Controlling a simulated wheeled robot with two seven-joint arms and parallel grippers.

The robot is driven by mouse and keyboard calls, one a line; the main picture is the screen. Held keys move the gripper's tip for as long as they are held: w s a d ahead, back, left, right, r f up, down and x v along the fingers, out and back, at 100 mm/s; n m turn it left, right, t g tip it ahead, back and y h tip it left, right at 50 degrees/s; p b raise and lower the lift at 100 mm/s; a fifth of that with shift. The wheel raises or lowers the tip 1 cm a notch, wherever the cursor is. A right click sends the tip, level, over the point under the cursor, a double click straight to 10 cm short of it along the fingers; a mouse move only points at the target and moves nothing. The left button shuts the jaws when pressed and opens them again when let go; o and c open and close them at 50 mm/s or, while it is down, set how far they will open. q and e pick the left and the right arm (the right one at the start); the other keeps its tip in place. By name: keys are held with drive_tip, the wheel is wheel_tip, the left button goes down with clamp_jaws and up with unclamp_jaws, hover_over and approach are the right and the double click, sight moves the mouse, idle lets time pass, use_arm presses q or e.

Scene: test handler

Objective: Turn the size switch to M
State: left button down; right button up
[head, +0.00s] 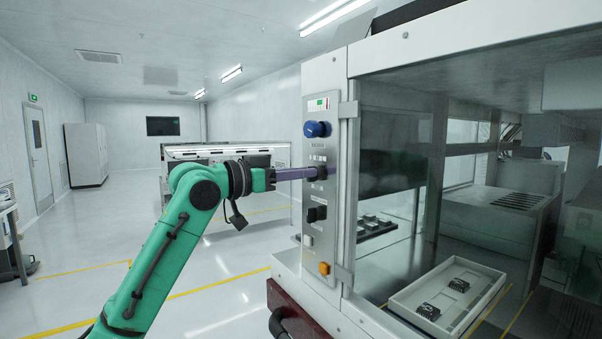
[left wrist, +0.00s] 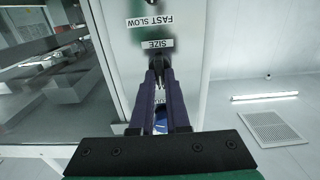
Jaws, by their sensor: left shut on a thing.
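The size switch (left wrist: 157,66) is a dark knob on the grey control panel (head: 322,75), beside the label SIZE (left wrist: 158,43) in the left wrist view, where lettering appears upside down. My left gripper (head: 322,173) comes in from the left in the head view, with its purple fingers pointing at the panel. It also shows in the left wrist view (left wrist: 159,72), its two fingers shut on the switch. The fingers hide most of the switch, so I cannot tell which mark it points to. My right gripper is not in view.
A blue knob (head: 317,129) sits above my gripper on the panel. A black switch (head: 316,214), a white button (head: 308,241) and an orange knob (head: 324,268) sit below. A glass enclosure right of the panel holds a white tray (head: 398,297). Open floor lies left.

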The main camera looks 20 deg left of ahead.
use_arm(q)
drive_tip(key=shift+f, duration=0.1)
drive_tip(key=c, duration=0.9)
unclamp_jaws()
drive_tip(key=shift+w, duration=0.1)
drive_tip(key=b+v, duration=0.6)
drive_tip(key=v, duration=0.8)
drive_tip(key=shift+s, duration=0.3)
drive_tip(key=shift+a, duration=0.15)
